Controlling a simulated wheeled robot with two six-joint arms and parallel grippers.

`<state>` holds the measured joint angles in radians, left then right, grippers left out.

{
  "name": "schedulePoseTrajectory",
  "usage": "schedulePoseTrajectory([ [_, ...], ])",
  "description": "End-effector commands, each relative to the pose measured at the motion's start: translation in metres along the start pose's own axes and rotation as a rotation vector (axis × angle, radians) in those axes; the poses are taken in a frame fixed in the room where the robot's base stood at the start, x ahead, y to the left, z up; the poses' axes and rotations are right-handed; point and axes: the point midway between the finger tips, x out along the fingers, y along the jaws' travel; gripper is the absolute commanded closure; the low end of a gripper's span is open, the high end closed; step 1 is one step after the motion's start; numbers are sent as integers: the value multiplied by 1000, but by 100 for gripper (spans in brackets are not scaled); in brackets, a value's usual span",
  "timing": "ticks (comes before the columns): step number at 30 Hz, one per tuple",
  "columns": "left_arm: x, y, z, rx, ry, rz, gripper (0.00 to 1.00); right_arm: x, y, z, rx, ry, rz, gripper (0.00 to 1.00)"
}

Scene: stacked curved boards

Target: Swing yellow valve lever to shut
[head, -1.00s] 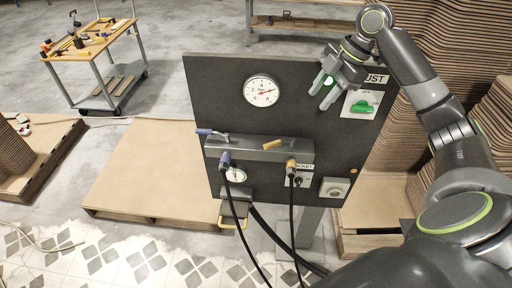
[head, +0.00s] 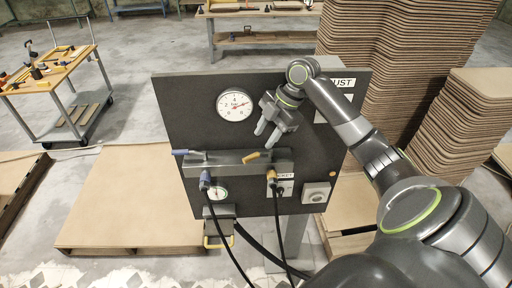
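The yellow valve lever (head: 251,157) sits on the right part of a grey manifold bar (head: 225,162) on the dark panel (head: 180,110). It slants slightly, its left end lower. A blue lever (head: 181,152) is on the bar's left end, pointing left. My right gripper (head: 266,136) is above and slightly right of the yellow lever, fingers pointing down-left. Its two fingers are apart with nothing seen between them. It appears not to touch the lever. My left gripper is not in view.
A pressure gauge (head: 235,105) is left of my gripper. Blue and yellow hose plugs with black hoses hang below the bar. A grey socket box (head: 315,193) is at lower right. Stacked boards (head: 420,60) stand behind my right arm. A tool cart (head: 50,75) is at far left.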

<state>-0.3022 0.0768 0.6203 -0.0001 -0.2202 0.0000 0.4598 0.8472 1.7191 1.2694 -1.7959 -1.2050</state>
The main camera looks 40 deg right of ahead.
Motion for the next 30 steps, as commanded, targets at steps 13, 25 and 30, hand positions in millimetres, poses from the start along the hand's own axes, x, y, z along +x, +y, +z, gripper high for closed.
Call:
schedulePoseTrajectory([
  [13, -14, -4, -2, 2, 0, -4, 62, 63, 0, -1, 1, 2, 0, 62],
  [25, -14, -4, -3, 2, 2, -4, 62, 68, 0, 0, 1, -1, 0, 67],
  [30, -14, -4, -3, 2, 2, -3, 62, 68, 0, 0, 1, -1, 0, 90],
])
